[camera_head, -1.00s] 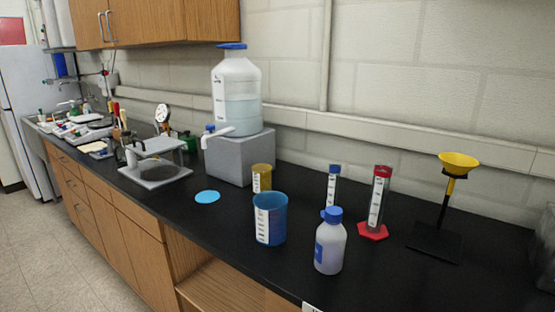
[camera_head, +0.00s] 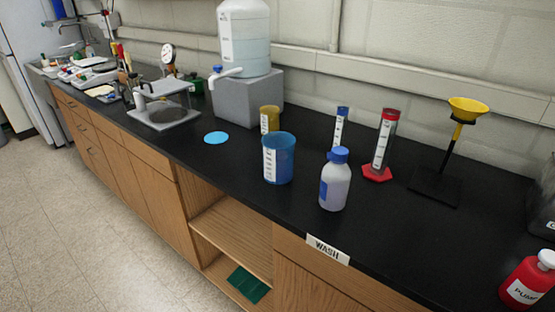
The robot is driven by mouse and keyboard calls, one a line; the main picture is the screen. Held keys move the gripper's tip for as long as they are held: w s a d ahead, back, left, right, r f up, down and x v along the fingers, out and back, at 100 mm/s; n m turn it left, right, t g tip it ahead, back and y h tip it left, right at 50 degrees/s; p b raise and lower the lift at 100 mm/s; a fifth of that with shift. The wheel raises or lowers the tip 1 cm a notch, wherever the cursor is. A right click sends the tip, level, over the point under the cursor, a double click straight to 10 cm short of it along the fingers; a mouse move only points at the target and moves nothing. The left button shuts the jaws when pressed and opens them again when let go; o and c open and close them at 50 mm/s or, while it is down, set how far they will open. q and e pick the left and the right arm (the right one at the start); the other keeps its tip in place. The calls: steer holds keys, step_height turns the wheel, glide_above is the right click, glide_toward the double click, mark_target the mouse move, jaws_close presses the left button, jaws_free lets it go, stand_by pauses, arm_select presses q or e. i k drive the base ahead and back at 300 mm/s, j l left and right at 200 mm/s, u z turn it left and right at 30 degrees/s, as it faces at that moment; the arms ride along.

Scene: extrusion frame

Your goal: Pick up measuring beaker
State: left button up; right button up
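A blue measuring beaker (camera_head: 279,160) with a white scale label stands upright on the black counter (camera_head: 235,168), near its front edge. A smaller yellow beaker (camera_head: 269,118) stands just behind it. The base of the yellow one is partly hidden by the blue one. A white bottle with a blue cap (camera_head: 335,180) stands to the right of the blue beaker. Neither of my grippers is in view.
A blue disc (camera_head: 216,138) lies left of the beakers. A large jug (camera_head: 244,40) sits on a grey block (camera_head: 248,98) behind. Cylinders with blue (camera_head: 341,127) and red (camera_head: 383,145) tops, a funnel stand (camera_head: 436,185) and a red bottle (camera_head: 527,280) are to the right.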

mark_target(278, 158)
steer(key=z, duration=0.9)
steer(key=j+z, duration=0.9)
steer(key=k+j+z, duration=0.25)
steer(key=j, duration=0.15)
steer(key=k+j+z, duration=0.2)
steer(key=j, duration=0.25)
steer(key=k+j, duration=0.1)
steer(key=j, duration=0.2)
steer(key=k+j, duration=0.1)
steer(key=j, duration=0.25)
steer(key=k+j, duration=0.1)
steer(key=j, duration=0.2)
steer(key=k+j+z, duration=0.1)
steer(key=j, duration=0.25)
